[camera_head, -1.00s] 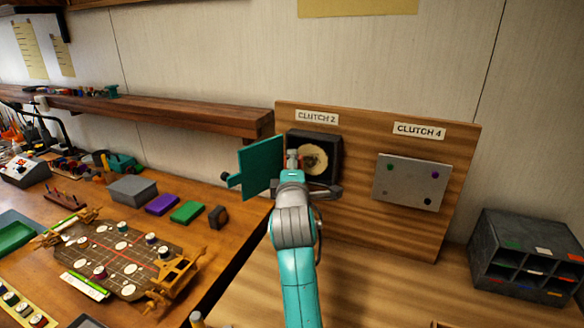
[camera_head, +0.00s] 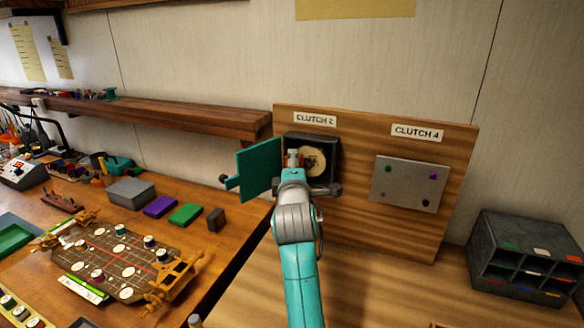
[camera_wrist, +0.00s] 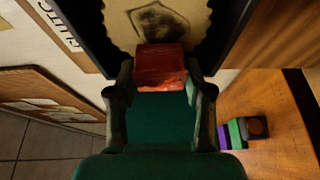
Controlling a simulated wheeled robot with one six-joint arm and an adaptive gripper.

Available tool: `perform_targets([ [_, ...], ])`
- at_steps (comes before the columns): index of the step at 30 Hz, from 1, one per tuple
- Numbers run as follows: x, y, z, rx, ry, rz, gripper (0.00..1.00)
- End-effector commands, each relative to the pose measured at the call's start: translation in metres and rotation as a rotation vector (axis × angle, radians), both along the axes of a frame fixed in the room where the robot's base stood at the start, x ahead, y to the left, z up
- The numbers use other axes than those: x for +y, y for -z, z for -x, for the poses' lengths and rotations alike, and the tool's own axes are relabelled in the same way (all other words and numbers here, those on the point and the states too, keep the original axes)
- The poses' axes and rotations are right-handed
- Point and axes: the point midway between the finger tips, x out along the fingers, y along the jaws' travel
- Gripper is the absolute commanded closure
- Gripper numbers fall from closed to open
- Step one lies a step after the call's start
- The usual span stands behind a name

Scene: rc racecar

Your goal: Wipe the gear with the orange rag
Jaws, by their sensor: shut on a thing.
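The gear (camera_head: 314,161) is a cream toothed disc inside the dark open box (camera_head: 334,148) under the CLUTCH 2 label. In the wrist view the gear (camera_wrist: 195,18) fills the top and bears a dark smudge. My gripper (camera_wrist: 162,78) is shut on the orange rag (camera_wrist: 160,62), which looks like a red-orange block between the fingers. The rag's far edge overlaps the lower part of the gear in that view; I cannot tell whether they touch. In the head view my gripper (camera_head: 293,160) is in front of the box opening and hides part of the gear.
A teal door (camera_head: 259,170) stands open left of the box. A grey plate (camera_head: 410,183) is under the CLUTCH 4 label at right. A dark compartment rack (camera_head: 530,260) stands far right. A car chassis (camera_head: 120,262) and small coloured blocks lie on the left bench.

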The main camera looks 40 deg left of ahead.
Motion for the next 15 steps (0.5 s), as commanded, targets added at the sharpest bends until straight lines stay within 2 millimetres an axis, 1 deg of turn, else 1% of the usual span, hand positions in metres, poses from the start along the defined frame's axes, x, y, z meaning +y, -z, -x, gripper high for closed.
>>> perform_targets([
  [8, -0.003, 0.000, -0.002, 0.000, 0.001, 0.000, 0.77],
  [15, -0.020, 0.000, -0.005, -0.001, 0.001, -0.001, 0.77],
])
